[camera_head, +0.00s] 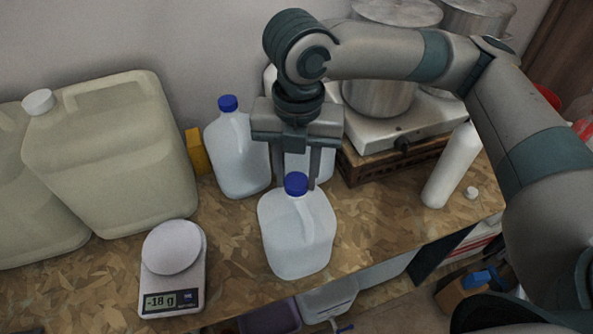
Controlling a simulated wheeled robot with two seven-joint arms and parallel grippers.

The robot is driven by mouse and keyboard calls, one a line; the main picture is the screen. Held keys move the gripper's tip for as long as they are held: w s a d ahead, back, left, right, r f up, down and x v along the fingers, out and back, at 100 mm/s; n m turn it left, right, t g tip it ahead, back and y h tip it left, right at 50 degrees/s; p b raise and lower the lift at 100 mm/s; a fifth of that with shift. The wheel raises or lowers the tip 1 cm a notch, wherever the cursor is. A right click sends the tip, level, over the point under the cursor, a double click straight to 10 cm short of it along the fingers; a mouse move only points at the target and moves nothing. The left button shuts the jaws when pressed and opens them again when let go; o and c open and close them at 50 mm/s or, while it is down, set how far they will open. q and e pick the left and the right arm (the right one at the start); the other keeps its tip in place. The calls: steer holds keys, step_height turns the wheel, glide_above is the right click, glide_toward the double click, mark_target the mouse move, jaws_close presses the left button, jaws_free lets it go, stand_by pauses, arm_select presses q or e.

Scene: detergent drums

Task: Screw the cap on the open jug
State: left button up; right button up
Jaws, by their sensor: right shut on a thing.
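A translucent white jug (298,238) stands at the front middle of the table. A blue cap (296,184) is at its mouth; I cannot tell whether it is seated on the neck or just above it. My right gripper (298,183) comes down from above and behind, its two fingers on either side of the blue cap, shut on it. Behind stands a similar jug (238,155) with a blue cap (228,103) on. Another jug (322,165) is mostly hidden behind my right gripper. My left gripper is not in view.
Large beige drums (110,165) stand at the left. A scale (172,275) reading -18 g is at the front left. A hotplate (405,140) with metal pots is behind right. Table right of the front jug is clear.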

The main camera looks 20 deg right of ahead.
steer(key=m, duration=0.3)
steer(key=shift+f, duration=0.1)
steer(key=o, duration=0.8)
steer(key=shift+m, duration=0.4)
steer(key=o, duration=0.9)
steer(key=shift+r, duration=4.1)
steer(key=shift+s, duration=0.1)
